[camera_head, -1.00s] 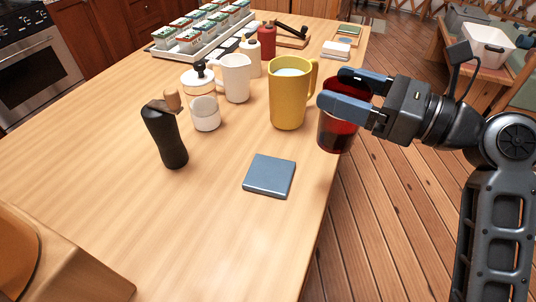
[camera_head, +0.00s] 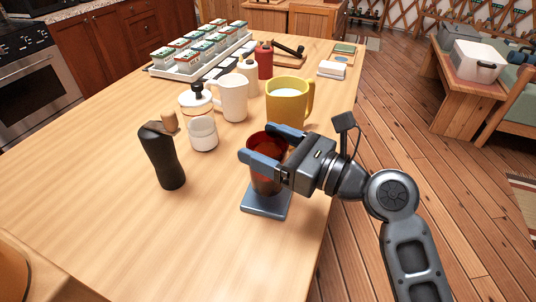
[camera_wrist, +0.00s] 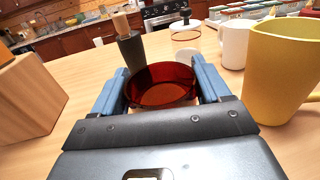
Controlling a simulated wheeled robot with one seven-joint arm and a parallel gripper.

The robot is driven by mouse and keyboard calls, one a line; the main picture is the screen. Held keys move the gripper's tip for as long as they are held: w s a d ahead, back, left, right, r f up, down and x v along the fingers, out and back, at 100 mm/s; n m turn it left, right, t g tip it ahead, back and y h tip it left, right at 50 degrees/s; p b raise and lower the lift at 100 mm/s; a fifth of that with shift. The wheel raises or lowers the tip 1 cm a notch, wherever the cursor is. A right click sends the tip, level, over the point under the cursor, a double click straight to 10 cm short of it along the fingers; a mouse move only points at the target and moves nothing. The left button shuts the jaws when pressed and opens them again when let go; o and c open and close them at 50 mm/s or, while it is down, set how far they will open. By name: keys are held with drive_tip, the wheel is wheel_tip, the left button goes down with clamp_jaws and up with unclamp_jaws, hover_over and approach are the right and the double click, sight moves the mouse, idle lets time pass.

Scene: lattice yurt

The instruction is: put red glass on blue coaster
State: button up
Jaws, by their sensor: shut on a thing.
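The red glass (camera_head: 265,178) is upright between the fingers of my gripper (camera_head: 262,148), which is shut on it. In the wrist view the glass (camera_wrist: 162,88) shows its open rim between the two blue fingers (camera_wrist: 160,90). The blue coaster (camera_head: 266,205) is a flat square slab on the wooden table, directly below the glass. The glass's base appears over the middle of the coaster; I cannot tell whether it touches. My fingers and wrist hide part of the glass's right side.
A yellow mug (camera_head: 287,104) stands just behind the glass. A dark pepper mill (camera_head: 163,158), a lidded jar (camera_head: 202,130) and a white pitcher (camera_head: 234,97) stand to the left and back. The table (camera_head: 150,240) is clear in front; its right edge is close.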

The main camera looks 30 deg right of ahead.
drive_tip(key=shift+f, duration=1.3)
drive_tip(key=shift+f, duration=0.15)
drive_tip(key=o, duration=1.5)
drive_tip(key=shift+s+d, duration=0.1)
drive_tip(key=b+v, duration=0.1)
drive_tip(key=v, duration=0.5)
drive_tip(key=b+v, duration=0.1)
drive_tip(key=v, duration=0.4)
drive_tip(key=shift+s+d+r, duration=0.15)
drive_tip(key=shift+s+r, duration=0.1)
drive_tip(key=shift+s, duration=0.1)
